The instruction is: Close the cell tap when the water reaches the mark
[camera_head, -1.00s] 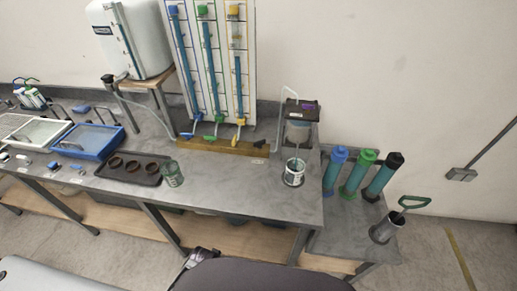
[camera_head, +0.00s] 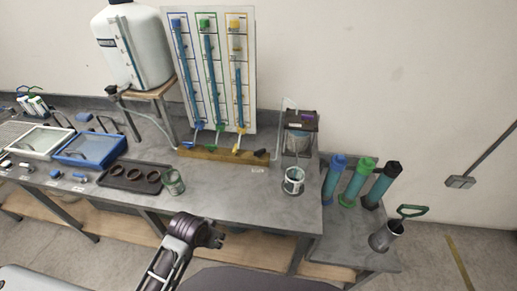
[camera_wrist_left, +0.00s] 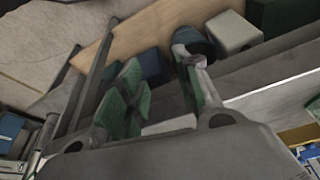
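A clear cell (camera_head: 298,140) with a dark top stands at the right end of the bench in the head view. A black tap handle (camera_head: 260,153) is at the right end of the wooden block beside it. Blue (camera_head: 187,145), green (camera_head: 211,147) and yellow (camera_head: 236,149) tap handles sit along the block under the tube board (camera_head: 212,75). I cannot make out a mark or the cell's water level. My left gripper (camera_head: 215,235) is in front of the bench, away from every tap. Its green-padded fingers (camera_wrist_left: 162,92) are apart and empty in the wrist view. My right gripper is not seen.
A tin (camera_head: 293,181) stands in front of the cell. A green-labelled can (camera_head: 174,182) and a dark tray (camera_head: 132,177) with rings lie left. A white tank (camera_head: 135,45) stands on a stool. Capped cylinders (camera_head: 357,184) stand right. The bench front between can and tin is clear.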

